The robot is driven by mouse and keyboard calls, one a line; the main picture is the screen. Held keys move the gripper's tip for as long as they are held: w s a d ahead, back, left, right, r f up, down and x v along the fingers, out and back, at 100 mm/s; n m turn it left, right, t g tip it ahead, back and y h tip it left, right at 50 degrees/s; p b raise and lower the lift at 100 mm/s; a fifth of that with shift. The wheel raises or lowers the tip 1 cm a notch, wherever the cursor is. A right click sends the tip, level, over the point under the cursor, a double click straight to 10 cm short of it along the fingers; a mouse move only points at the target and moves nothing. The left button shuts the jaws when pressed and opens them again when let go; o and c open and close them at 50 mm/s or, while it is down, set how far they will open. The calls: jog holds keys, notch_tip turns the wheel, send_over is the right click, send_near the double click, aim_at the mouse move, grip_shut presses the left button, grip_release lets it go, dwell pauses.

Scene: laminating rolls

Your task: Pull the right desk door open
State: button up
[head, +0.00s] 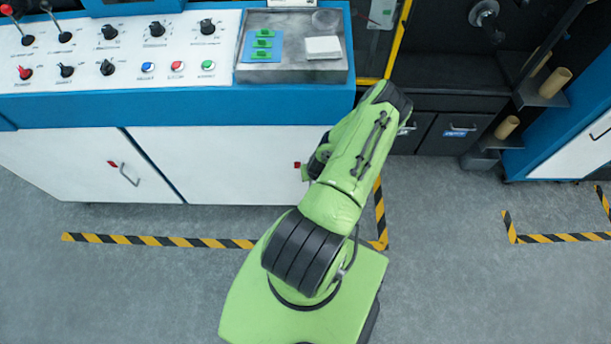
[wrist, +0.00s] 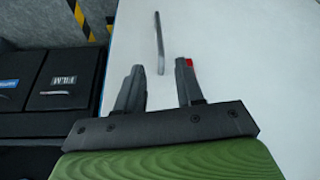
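The right desk door (head: 240,160) is a white panel under the blue-edged console and looks shut. Its handle is hidden behind my arm in the head view; a small red piece (head: 298,165) shows beside the arm. In the wrist view the white door (wrist: 240,60) fills the right side. The grey bar handle (wrist: 159,40) stands out ahead of my gripper (wrist: 160,67). My gripper is open, and the handle's near end appears between its fingertips. Contact cannot be told. The red piece (wrist: 189,62) shows at the right fingertip. The fingers are mostly hidden in the head view.
The left desk door (head: 80,165) has its own handle (head: 129,175) and looks shut. Dark drawers (head: 458,128) stand right of the desk; they also show at left in the wrist view (wrist: 63,82). Striped floor tape (head: 160,241) runs before the desk over clear grey floor.

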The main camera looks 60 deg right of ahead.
jog(key=b+x, duration=0.3)
jog(key=x, duration=0.8)
jog(key=shift+w+d+f, duration=0.1)
jog(key=shift+d+f, duration=0.05)
jog(key=shift+f, duration=0.25)
jog(key=shift+c, duration=0.3)
grip_shut()
